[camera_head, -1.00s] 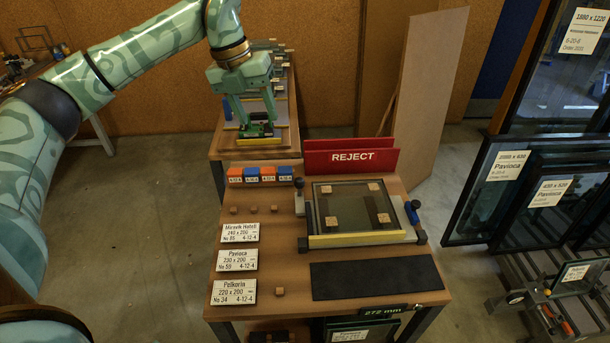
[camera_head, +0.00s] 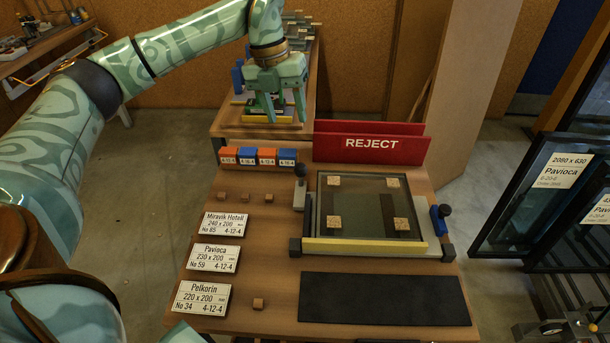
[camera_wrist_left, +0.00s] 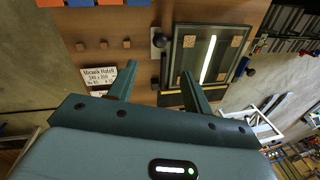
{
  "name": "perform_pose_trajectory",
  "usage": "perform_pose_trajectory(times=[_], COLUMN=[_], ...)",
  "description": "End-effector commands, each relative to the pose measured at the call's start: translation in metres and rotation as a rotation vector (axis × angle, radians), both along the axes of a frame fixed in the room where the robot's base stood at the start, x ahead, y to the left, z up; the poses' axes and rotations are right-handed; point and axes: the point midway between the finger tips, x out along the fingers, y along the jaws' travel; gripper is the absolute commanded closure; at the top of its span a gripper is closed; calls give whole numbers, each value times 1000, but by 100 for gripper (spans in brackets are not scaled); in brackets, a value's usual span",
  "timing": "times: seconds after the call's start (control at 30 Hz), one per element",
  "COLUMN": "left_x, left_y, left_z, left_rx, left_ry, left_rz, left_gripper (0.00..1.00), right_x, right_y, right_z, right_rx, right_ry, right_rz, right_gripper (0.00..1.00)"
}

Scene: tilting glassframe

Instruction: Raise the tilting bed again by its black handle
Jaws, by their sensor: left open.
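The tilting bed (camera_head: 316,215) lies flat on the near table, with a dark glass pane (camera_head: 366,205) and wooden corner blocks on it. A black round-topped handle (camera_head: 300,172) stands at its left side; it also shows in the left wrist view (camera_wrist_left: 159,40), beyond the fingertips. A blue-and-black knob (camera_head: 441,214) is at the bed's right side. My left gripper (camera_head: 277,118) is open and empty, up and to the left of the bed, apart from the handle. In the left wrist view its two fingers (camera_wrist_left: 157,72) are spread. My right gripper is not seen.
A red REJECT rack (camera_head: 370,144) stands behind the bed. Orange and blue blocks (camera_head: 258,156) and white label cards (camera_head: 214,258) are on the table's left. A black mat (camera_head: 384,298) lies in front. Framed glass (camera_head: 540,195) stands at right.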

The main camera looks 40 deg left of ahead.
Motion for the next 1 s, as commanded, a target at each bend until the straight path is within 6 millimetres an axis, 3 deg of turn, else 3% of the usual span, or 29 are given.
perform_pose_trajectory(times=[0.17,0.63,0.8,1.0], left_x=[1,8,10,11], left_y=[-3,-24,-28,-29], left_z=[-22,-134,-155,-160], left_rx=[0,0,0,0], left_ry=[4,6,3,-1], left_rz=[0,-1,-1,0], left_gripper=[50,50,50,50], right_x=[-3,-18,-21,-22], right_y=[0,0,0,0], right_z=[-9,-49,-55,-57], right_rx=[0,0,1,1], right_ry=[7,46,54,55], right_rz=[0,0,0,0], right_gripper=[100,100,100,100])
